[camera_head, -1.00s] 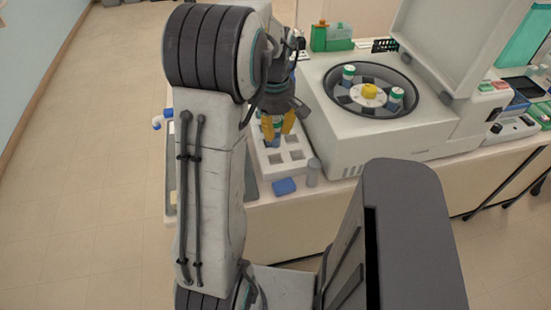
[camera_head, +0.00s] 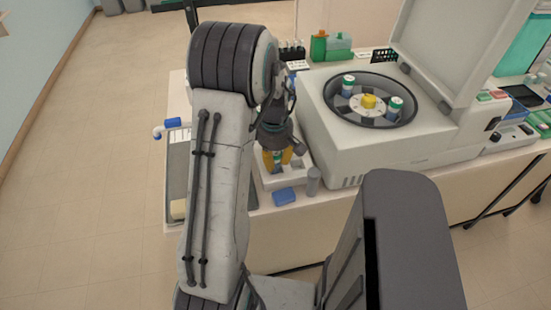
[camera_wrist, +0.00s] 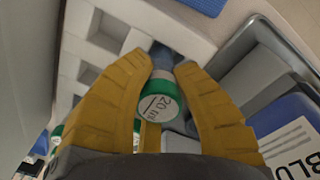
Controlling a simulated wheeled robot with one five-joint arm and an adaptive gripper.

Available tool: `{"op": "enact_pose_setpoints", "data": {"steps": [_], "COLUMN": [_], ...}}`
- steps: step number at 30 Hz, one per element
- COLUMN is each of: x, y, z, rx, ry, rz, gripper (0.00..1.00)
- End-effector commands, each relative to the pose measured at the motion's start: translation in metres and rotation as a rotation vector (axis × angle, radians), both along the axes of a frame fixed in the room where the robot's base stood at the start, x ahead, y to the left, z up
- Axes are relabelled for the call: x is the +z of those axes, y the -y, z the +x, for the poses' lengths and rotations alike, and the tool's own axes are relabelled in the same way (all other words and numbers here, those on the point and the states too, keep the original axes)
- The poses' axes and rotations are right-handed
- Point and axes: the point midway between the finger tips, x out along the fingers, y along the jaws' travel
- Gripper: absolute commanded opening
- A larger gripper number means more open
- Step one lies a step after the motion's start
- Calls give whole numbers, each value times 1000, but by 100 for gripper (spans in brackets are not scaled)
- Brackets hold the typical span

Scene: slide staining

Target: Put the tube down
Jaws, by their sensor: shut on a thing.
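The tube (camera_wrist: 158,100) has a green-edged cap with a white top marked "20 ml" and a bluish body. My gripper (camera_head: 277,158) has yellow fingers, one on each side of the tube, and is shut on it. In the head view the gripper is over the white rack (camera_head: 298,174), and the arm and fingers hide much of the rack. In the wrist view the tube's lower end is beside the white rack frame (camera_wrist: 103,62) with its square openings. I cannot tell whether the tube's bottom is inside an opening.
A centrifuge (camera_head: 335,150) with its lid up stands right of the rack and holds green-capped tubes. A blue block (camera_head: 284,196) and a grey cylinder (camera_head: 313,182) sit at the rack's front. A grey tray (camera_head: 178,170) lies to the left.

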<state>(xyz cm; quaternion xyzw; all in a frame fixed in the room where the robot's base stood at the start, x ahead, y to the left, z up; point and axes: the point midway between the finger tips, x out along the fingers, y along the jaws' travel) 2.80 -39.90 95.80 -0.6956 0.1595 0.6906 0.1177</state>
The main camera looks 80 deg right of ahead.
Motion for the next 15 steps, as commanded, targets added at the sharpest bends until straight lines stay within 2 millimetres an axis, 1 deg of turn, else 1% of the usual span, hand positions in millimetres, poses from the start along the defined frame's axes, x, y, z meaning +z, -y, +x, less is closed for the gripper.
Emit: {"op": "enact_pose_setpoints", "data": {"steps": [4, 14, 15], "x": [0, -10, -8], "y": [0, 0, 0], "z": [0, 0, 0], "rx": [0, 0, 0], "ry": [0, 0, 0], "rz": [0, 0, 0], "gripper": [0, 0, 29]}}
